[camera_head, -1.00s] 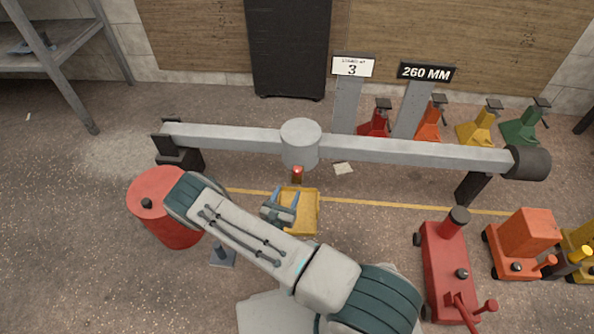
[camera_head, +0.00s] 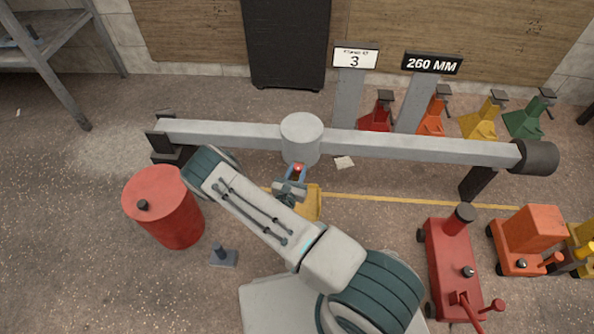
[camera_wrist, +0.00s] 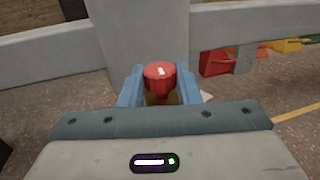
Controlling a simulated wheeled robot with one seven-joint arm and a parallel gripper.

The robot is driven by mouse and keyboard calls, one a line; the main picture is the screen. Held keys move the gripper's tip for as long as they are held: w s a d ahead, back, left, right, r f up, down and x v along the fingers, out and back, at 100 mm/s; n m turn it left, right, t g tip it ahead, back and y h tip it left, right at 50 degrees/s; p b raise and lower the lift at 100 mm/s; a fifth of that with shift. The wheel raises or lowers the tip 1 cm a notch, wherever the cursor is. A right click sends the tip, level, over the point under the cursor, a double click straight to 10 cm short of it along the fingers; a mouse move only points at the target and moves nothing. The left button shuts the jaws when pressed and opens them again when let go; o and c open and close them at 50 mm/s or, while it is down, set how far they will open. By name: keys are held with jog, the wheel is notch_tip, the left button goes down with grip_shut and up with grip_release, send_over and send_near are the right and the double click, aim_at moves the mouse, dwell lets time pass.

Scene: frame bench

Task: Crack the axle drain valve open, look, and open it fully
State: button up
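The axle (camera_head: 420,150) is a long grey beam with a round hub (camera_head: 301,128) in the middle. The drain valve is a small red knob (camera_head: 298,167) below the hub. It also shows in the wrist view (camera_wrist: 160,76), with a short white mark on its face. My gripper (camera_head: 297,172) is at the knob, with one blue finger on each side of it. In the wrist view the fingers flank the knob closely, and whether they touch it is unclear. A yellow pan (camera_head: 314,204) sits on the floor under the valve, partly hidden by my arm. No stream of fluid shows.
A red drum (camera_head: 168,212) stands at left, near my arm. A small grey stand (camera_head: 222,256) is on the floor. A red jack (camera_head: 452,262) and an orange one (camera_head: 528,240) stand at right. Signs reading 3 (camera_head: 356,58) and 260 MM (camera_head: 432,64) are behind the axle.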

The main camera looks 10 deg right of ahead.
jog(key=c, duration=0.3)
jog(key=shift+r+n+y+p, duration=0.1)
jog(key=shift+n+y+p, duration=0.2)
jog(key=shift+y+p, duration=0.1)
jog(key=n+t+y+p, duration=0.2)
jog(key=y+p, duration=0.1)
jog(key=shift+s+d+r+n, duration=0.1)
jog(key=shift+s+d+n, duration=0.1)
jog(key=shift+n, duration=0.1)
jog(key=shift+w+d+f+n+t+y+p, duration=0.15)
jog(key=shift+n+y+p, duration=0.85)
jog(key=shift+y, duration=0.65)
jog(key=shift+s+d+f+n+t+y+p, duration=0.15)
jog(key=shift+n+y+p, duration=0.85)
jog(key=shift+y, duration=0.65)
jog(key=shift+w+a+r, duration=0.1)
jog(key=o, duration=1)
